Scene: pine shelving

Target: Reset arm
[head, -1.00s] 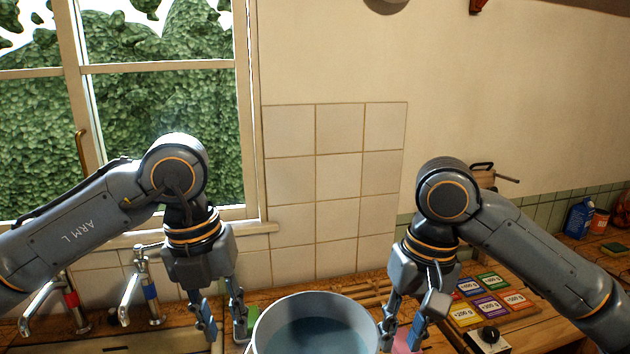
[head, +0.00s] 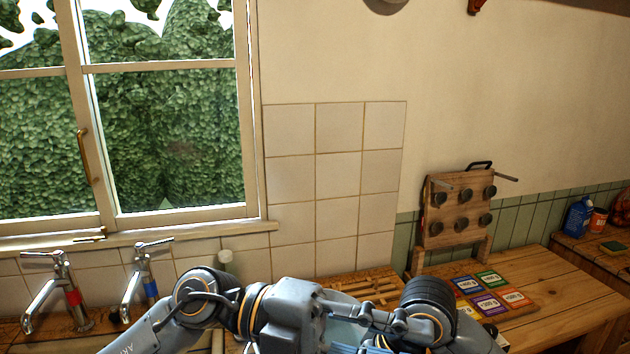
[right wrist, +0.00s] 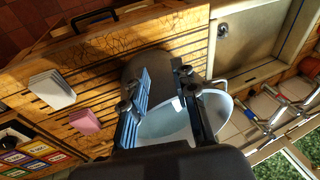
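My two arms are folded low across the bottom of the head view. A light blue-grey pot (right wrist: 178,128) with water shows behind those fingers. In the head view the arms hide most of the pot.
A wooden rack with grey knobs (head: 462,208) stands against the wall at right. Coloured weight cards (head: 490,294) lie on the counter before it. Two taps (head: 58,290) (head: 146,282) stand at left. A white block (right wrist: 52,92) and a pink block (right wrist: 84,121) lie on the slatted wood.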

